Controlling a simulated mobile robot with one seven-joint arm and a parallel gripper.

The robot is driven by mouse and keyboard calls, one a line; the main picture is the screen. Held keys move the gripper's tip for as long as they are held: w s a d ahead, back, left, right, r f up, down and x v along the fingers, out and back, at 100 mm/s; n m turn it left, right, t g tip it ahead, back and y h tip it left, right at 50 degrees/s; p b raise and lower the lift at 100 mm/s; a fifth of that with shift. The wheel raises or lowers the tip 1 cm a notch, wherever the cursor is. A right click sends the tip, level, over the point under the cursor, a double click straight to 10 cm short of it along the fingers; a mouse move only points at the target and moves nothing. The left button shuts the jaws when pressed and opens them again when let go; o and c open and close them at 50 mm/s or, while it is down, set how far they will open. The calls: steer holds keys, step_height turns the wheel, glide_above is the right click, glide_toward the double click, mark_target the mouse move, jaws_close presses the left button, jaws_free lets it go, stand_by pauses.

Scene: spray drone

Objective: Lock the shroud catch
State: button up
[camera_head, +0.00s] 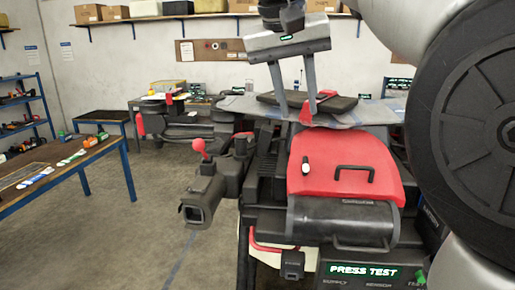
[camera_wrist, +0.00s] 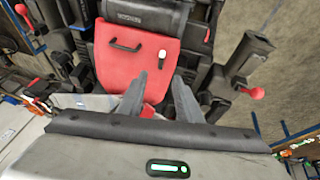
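The red shroud (camera_head: 340,160) is closed over the top of the drone body, with a black handle (camera_head: 355,172) on it. A small catch (camera_head: 306,166), white with a dark end, sits on the shroud left of the handle. In the wrist view the shroud (camera_wrist: 145,62) shows beyond my fingertips, with the catch (camera_wrist: 161,54) near its edge. I cannot tell whether the catch is locked. My gripper (camera_head: 298,114) is open and empty, fingers pointing down, above and behind the shroud, apart from the catch. Its fingers (camera_wrist: 160,78) also show in the wrist view.
A dark nozzle-like part (camera_head: 200,203) and a red ball knob (camera_head: 199,146) stick out left of the shroud. A PRESS TEST panel (camera_head: 364,272) is below. A side table (camera_head: 75,170) stands left. The floor between is clear.

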mark_target(305, 161)
steer(key=x, duration=1.1)
steer(key=w+x, duration=0.1)
steer(key=x, duration=0.4)
steer(key=shift+w+a+f, duration=0.15)
steer(key=shift+a+f, duration=0.05)
steer(key=shift+f, duration=0.05)
jaws_close()
